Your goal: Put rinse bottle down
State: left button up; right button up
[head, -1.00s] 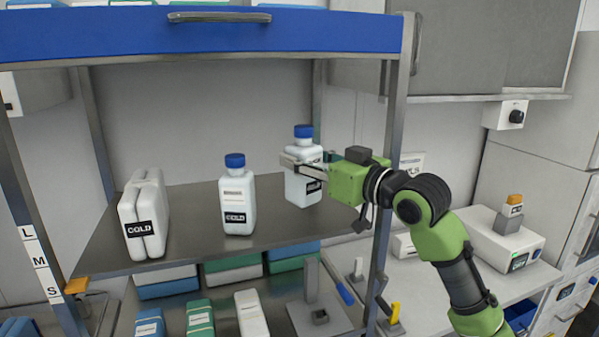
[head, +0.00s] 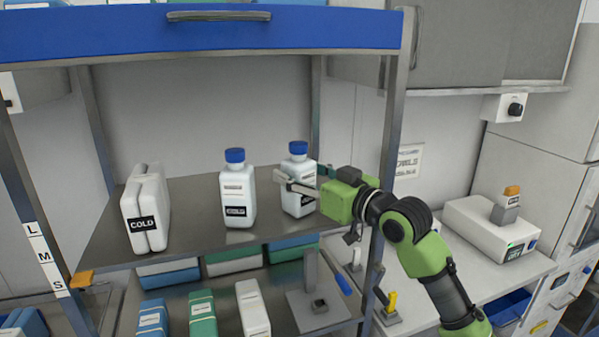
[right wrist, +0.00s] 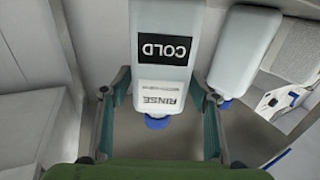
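The rinse bottle (head: 297,177) is white with a blue cap, upright at the right end of the upper shelf (head: 185,245). Its base is at or very close to the shelf surface; I cannot tell if it touches. In the right wrist view its RINSE and COLD labels show upside down on the bottle (right wrist: 164,75). My right gripper (head: 298,182) reaches in from the right, with one finger on each side of the bottle's upper body. My left gripper is out of view.
A second white bottle with a blue cap (head: 237,190) stands to the left, apart. A white COLD pack (head: 146,208) stands farther left. The right shelf post (head: 386,170) is close behind my right arm. Below are several boxes and a metal stand (head: 312,275).

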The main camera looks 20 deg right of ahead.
jog(key=shift+r, duration=0.1)
jog(key=b+v, duration=0.4)
jog(key=v, duration=0.8)
jog(key=shift+s+d, duration=0.1)
dwell(0.3)
